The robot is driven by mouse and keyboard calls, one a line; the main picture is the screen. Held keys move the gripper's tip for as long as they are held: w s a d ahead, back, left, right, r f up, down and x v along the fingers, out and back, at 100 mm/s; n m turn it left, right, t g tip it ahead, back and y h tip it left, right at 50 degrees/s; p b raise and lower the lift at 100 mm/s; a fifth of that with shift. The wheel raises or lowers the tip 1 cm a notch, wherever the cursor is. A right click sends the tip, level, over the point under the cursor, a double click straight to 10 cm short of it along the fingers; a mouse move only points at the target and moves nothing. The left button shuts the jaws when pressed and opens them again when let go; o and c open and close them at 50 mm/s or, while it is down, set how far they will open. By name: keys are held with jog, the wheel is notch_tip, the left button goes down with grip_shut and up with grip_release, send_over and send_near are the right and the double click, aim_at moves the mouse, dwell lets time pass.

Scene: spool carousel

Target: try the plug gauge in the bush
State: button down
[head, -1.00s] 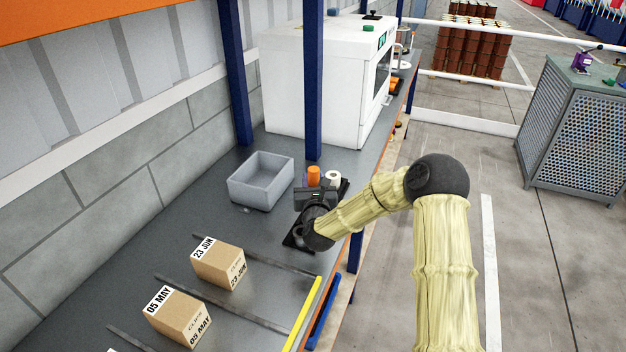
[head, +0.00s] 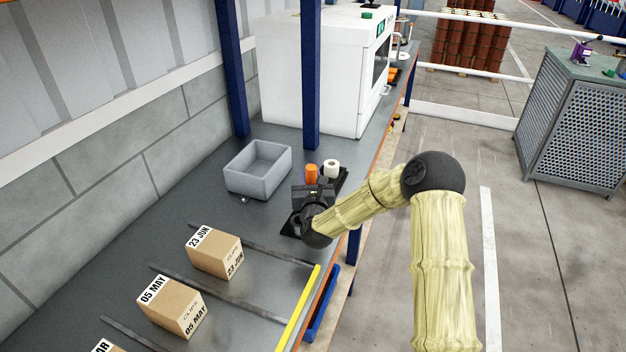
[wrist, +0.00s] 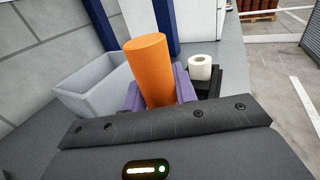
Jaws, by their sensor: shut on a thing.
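An orange cylinder, which I take for the plug gauge (wrist: 152,70), stands up between the purple fingers of my gripper (wrist: 158,90). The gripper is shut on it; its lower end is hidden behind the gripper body. In the head view the orange plug gauge (head: 311,174) shows just beyond my dark gripper (head: 312,192). A cream ring with a dark hole on top, which I take for the bush (wrist: 200,67), stands upright on a black holder to the right of the gauge and apart from it. The bush also shows in the head view (head: 331,168).
A grey open bin (head: 258,182) stands left of the gripper. A blue post (head: 311,80) and a white machine (head: 340,70) rise behind. Cartons (head: 214,252) sit between dark rails in front. The bench edge is close on the right.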

jog(key=shift+f+b, duration=1.2)
jog(key=shift+b, duration=0.05)
dwell(1.2)
jog(key=shift+w+d, duration=0.1)
jog(key=shift+d, duration=0.05)
jog(key=shift+a, duration=0.25)
dwell(0.3)
jog(key=shift+d, duration=0.15)
jog(key=shift+r, duration=0.15)
jog(key=shift+r+p, duration=0.4)
jog(key=shift+r, duration=0.25)
notch_tip(320, 180, up, 10)
jog(key=p, duration=0.5)
jog(key=shift+r, duration=0.25)
dwell(1.4)
dwell(0.3)
